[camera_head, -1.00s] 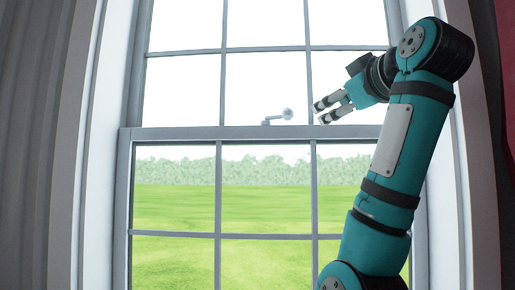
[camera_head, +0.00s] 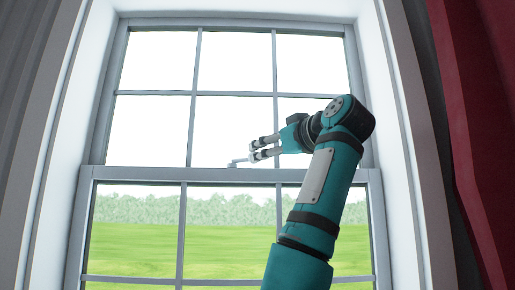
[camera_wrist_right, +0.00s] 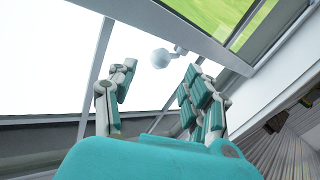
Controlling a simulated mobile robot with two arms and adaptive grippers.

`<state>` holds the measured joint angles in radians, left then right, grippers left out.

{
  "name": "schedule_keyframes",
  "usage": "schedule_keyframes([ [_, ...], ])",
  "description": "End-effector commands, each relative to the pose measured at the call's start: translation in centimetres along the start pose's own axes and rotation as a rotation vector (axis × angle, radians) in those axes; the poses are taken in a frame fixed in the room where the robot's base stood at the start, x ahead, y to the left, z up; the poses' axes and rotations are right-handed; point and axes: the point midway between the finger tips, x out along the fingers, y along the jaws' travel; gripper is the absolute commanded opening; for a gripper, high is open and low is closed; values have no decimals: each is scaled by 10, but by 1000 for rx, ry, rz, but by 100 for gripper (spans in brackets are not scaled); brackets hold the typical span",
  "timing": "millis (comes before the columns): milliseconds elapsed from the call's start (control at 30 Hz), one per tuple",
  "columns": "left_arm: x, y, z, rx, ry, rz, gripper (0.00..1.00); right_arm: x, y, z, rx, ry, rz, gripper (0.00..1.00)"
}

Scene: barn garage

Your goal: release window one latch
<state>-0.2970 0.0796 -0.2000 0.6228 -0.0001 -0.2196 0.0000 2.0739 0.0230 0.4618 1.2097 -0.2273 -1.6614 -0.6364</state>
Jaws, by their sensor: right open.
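The window latch (camera_head: 234,163) is a small grey lever on the middle rail of the white-framed window (camera_head: 130,179). Its lever points right, toward my right gripper (camera_head: 254,150). In the head view the knob end is hidden at or behind the fingertips. My right gripper comes from the right, just above the rail, with its two fingers apart. In the right wrist view the round latch knob (camera_wrist_right: 161,58) shows near the tips, in the gap between the open fingers (camera_wrist_right: 160,72). I cannot tell whether they touch it. My left gripper is not in view.
The lower panes show grass and trees; the upper panes are bright white. Space along the rail left of the latch is clear.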

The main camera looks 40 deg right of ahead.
Motion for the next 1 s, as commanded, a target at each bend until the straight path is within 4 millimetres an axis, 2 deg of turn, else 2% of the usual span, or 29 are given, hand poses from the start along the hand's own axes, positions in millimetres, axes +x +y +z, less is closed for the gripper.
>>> schedule_keyframes([
  [100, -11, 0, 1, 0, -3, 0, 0, 23, 0, -2, 0, -2, -2, 51],
  [300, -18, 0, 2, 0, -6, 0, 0, 44, 0, -1, 0, -1, -1, 51],
  [667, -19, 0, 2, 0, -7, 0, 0, 50, 0, 0, 0, 1, 1, 51],
  [1000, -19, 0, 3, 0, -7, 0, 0, 49, 0, 0, 0, 1, 0, 8],
])
